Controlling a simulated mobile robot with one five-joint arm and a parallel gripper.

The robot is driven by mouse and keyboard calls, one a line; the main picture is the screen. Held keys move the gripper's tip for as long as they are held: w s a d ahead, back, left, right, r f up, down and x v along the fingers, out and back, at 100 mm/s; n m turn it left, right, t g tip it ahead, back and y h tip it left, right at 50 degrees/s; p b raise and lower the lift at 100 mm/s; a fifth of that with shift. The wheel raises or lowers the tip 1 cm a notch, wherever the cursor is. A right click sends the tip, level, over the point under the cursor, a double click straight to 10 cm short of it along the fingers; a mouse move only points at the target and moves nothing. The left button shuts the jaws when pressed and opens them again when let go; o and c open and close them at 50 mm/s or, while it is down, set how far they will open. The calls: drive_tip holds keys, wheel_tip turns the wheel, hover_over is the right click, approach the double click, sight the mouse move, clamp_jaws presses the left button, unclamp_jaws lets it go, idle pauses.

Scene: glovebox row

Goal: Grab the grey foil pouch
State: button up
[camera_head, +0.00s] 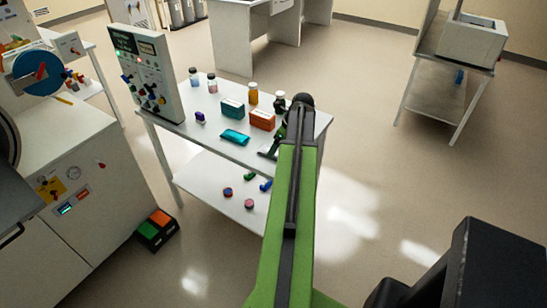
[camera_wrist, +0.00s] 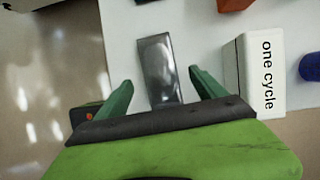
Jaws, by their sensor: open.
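The grey foil pouch (camera_wrist: 158,66) is a shiny, narrow, dark grey strip lying on the white table top. It shows in the wrist view, upper middle, close to the table's left edge there. My gripper (camera_wrist: 160,78) is open, with its green fingers spread on the left and right of the pouch's near part. The pouch's near end is hidden behind the gripper body. I cannot tell whether the fingers touch the pouch or how high they are above the table. In the head view my arm covers much of this spot.
A white box marked "one cycle" (camera_wrist: 252,75) stands just right of the right finger, with a dark blue object (camera_wrist: 311,67) beyond. The head view shows a teal pouch (camera_head: 235,137), an orange box (camera_head: 262,120), a teal box (camera_head: 232,108), bottles and a control panel (camera_head: 147,75) on the table.

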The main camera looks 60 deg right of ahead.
drive_tip(key=b+x, duration=0.2)
drive_tip(key=x, duration=0.1)
drive_tip(key=shift+w+f, duration=0.1)
drive_tip(key=shift+f, duration=0.15)
drive_tip(key=shift+r, duration=0.15)
drive_tip(key=c, duration=1.5)
drive_tip(key=shift+c, duration=0.2)
